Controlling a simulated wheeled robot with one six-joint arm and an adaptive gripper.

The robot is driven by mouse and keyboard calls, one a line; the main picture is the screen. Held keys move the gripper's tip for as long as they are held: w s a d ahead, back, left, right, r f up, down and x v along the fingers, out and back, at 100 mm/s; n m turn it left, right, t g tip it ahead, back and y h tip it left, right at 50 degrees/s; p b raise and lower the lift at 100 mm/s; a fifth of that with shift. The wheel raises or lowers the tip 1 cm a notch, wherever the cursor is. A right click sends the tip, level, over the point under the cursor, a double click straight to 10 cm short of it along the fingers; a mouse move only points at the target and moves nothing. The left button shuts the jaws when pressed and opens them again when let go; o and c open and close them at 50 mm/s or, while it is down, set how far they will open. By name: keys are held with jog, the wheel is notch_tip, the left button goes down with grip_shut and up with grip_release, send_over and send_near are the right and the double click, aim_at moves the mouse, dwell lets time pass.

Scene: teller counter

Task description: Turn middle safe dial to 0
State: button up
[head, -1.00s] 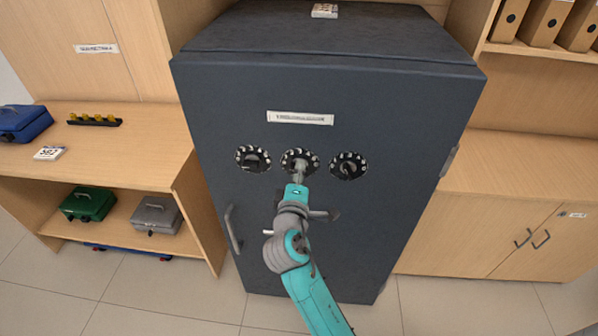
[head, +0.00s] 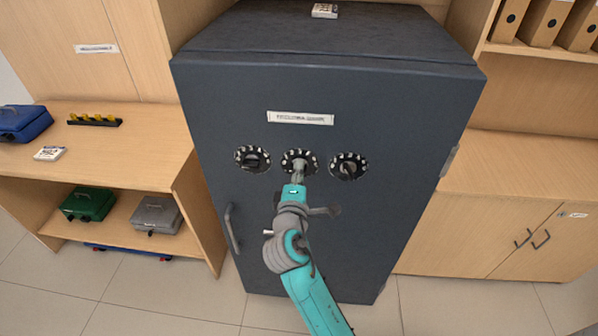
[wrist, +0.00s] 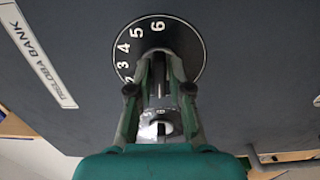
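The dark grey safe (head: 330,95) has a row of three black dials with white numbers on its door. The middle dial (head: 290,155) is partly hidden behind my gripper (head: 299,166). The knob's pointer cannot be made out.
The left dial (head: 252,159) and right dial (head: 348,166) sit close on either side. A label strip (head: 300,118) is above them. The door handle (head: 232,229) is at lower left. Wooden counters flank the safe; the left one holds cash boxes.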

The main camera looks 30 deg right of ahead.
jog(key=shift+o, duration=1)
jog(key=v, duration=1.2)
jog(key=shift+f, duration=0.1)
